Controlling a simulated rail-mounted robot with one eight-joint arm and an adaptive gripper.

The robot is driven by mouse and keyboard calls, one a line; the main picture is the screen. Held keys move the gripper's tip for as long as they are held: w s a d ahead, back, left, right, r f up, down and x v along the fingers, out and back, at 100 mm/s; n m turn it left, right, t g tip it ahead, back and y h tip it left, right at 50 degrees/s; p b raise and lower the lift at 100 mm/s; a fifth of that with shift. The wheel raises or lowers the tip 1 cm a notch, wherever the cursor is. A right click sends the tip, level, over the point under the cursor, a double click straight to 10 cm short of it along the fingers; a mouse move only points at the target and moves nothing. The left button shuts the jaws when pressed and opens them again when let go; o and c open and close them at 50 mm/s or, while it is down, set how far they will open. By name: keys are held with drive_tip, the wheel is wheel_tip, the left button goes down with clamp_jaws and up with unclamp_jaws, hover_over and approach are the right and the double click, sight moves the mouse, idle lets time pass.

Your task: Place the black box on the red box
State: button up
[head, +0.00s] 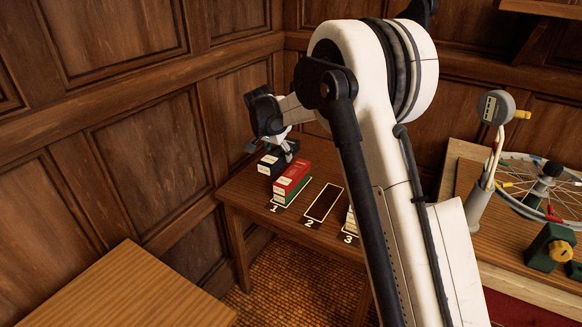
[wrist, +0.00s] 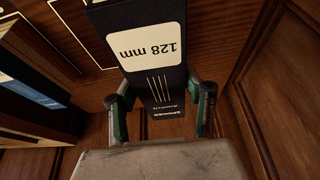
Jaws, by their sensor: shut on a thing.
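My gripper (wrist: 160,104) is shut on the black box (wrist: 140,30), with one finger on each side of it. The box has a white "128 mm" label facing the wrist camera. In the head view the black box (head: 268,167) is just left of the red box (head: 291,174), below my gripper (head: 284,144). I cannot tell whether it touches the table. The red box lies on a green box (head: 290,195) at the slot marked 1. My gripper partly hides the far end of the black box.
The wooden table (head: 240,192) has outlined slots; slot 2 (head: 323,202) is empty. Pale boxes (head: 350,222) at slot 3 are partly hidden by my arm. Panelled walls stand close behind and left. Dark boxes with a blue strip (wrist: 30,85) show at left in the wrist view.

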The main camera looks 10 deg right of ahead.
hover_over(294, 171)
drive_tip(key=f, duration=0.3)
drive_tip(key=shift+s+a+f, duration=0.2)
drive_tip(key=shift+s+a, duration=0.15)
drive_tip(key=shift+f+b, duration=0.3)
drive_tip(key=shift+f, duration=1.7)
drive_tip(key=shift+f, duration=0.2)
drive_tip(key=o, duration=1.4)
drive_tip(key=shift+r, duration=0.15)
